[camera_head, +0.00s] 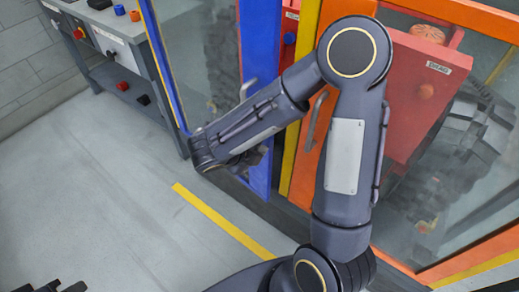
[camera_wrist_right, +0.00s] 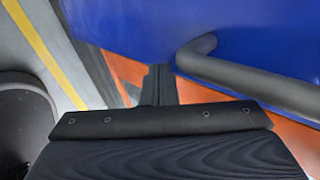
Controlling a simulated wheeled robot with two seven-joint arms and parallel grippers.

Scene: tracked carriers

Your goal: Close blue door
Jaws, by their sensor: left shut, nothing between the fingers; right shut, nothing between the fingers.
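The blue door (camera_head: 260,50) shows in the head view as a blue upright beside a glass panel. It bears a grey bar handle (camera_head: 247,88). How far the door stands open is hard to tell. My right arm crosses in front of it. My right gripper (camera_head: 254,158) is near the door's lower part, mostly hidden behind its own wrist. In the right wrist view, its shut, empty fingers (camera_wrist_right: 158,85) are beside the blue face (camera_wrist_right: 130,25), below and left of the grey handle (camera_wrist_right: 240,80). Contact cannot be told. My left gripper (camera_head: 62,287) is shut and empty at the bottom left.
An orange-framed glass enclosure (camera_head: 305,165) with its own grey handle (camera_head: 316,118) stands at the right, with a red box (camera_head: 420,95) behind the glass. A grey workbench (camera_head: 150,95) stands at the upper left. The floor with a yellow line (camera_head: 220,219) is clear.

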